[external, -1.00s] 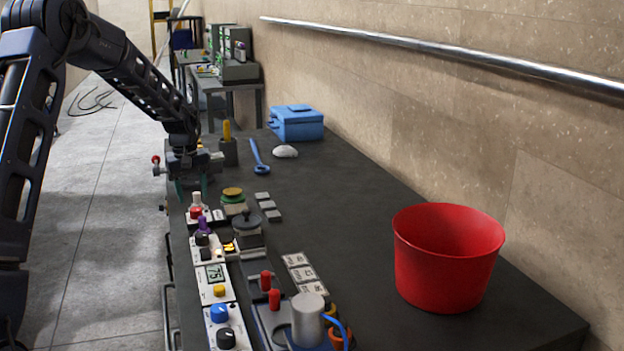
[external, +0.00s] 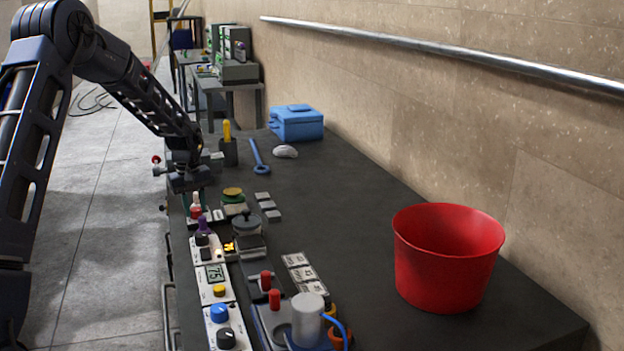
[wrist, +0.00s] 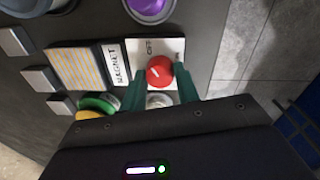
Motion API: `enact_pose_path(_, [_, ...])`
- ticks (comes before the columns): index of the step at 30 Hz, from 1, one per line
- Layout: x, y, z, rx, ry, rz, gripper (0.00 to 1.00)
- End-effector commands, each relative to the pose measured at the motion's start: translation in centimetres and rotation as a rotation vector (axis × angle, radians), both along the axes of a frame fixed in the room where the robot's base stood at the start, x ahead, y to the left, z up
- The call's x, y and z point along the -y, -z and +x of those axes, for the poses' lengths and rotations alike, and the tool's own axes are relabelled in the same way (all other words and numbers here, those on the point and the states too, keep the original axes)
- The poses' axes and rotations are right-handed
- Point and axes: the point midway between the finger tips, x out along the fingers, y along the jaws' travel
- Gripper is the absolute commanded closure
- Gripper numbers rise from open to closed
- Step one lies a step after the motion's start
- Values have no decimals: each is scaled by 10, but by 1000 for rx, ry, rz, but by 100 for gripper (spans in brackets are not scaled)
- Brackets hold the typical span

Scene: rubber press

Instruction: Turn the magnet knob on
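The magnet knob is red with a short white mark (wrist: 160,71), on a white plate (wrist: 140,46) with a MAGNET label (wrist: 116,64) beside it in the wrist view. "OFF" reads above the knob; the lettering at the plate's right is too blurred to read. The white mark slants toward the upper left. My gripper (wrist: 161,80) has its two green fingers on either side of the knob, close to it and apart from each other. In the external view, the red knob (external: 196,212) sits at the table's left edge just below my gripper (external: 195,203).
A purple knob (wrist: 150,6) is close by. A green-and-yellow button (external: 232,195), grey blocks (external: 268,206) and control boxes (external: 215,272) line the table's left side. A red bucket (external: 447,270) stands at right; a blue toolbox (external: 297,124) is at the back.

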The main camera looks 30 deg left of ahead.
Motion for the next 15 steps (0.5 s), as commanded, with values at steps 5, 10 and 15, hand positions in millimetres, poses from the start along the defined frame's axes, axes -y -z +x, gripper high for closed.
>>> enact_pose_path(5, [0,0,0,1,10,0,92])
enact_pose_path(10, [0,0,0,1,57,0,92])
enact_pose_path(15, [0,0,0,0,160,-1,92])
